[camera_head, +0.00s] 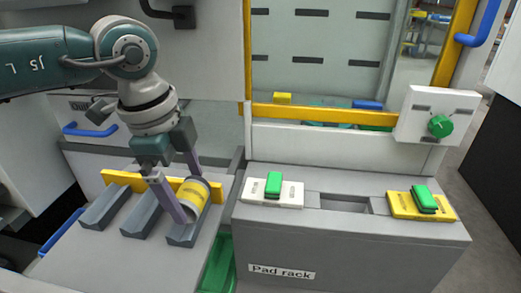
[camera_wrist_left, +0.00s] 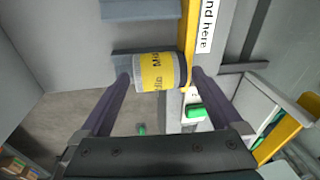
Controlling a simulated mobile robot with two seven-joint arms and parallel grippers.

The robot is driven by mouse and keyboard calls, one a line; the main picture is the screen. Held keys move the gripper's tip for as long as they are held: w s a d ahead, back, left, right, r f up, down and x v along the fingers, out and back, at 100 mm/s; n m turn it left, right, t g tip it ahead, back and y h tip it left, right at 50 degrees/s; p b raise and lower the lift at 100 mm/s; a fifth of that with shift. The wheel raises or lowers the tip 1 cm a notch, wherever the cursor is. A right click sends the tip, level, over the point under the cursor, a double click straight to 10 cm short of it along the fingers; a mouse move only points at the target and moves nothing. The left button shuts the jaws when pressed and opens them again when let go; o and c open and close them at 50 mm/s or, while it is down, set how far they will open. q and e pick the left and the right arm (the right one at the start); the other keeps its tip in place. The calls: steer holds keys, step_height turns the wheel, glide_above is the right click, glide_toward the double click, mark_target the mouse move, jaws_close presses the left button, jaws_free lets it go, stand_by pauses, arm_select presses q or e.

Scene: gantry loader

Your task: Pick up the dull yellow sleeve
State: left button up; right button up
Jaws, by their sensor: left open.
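The dull yellow sleeve (camera_head: 191,193) has grey end bands and dark lettering. It lies tilted in the rightmost grey V-shaped cradle (camera_head: 184,238), near the yellow back strip. My left gripper (camera_head: 190,196) is open above it, with its purple fingers reaching down at the sleeve's two sides. In the left wrist view the sleeve (camera_wrist_left: 158,72) sits between the two fingertips of my left gripper (camera_wrist_left: 161,74). Contact with the fingers cannot be told. My right gripper is not in view.
Two more grey cradles (camera_head: 103,209) stand empty to the left. A yellow strip (camera_head: 120,180) runs behind them. To the right, the pad rack (camera_head: 340,232) carries a white pad (camera_head: 288,196) and a yellow pad (camera_head: 400,206) with green handles. A green bin (camera_head: 217,268) is below.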

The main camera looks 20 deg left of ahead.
arm_select(q)
steer(key=c, duration=1.5)
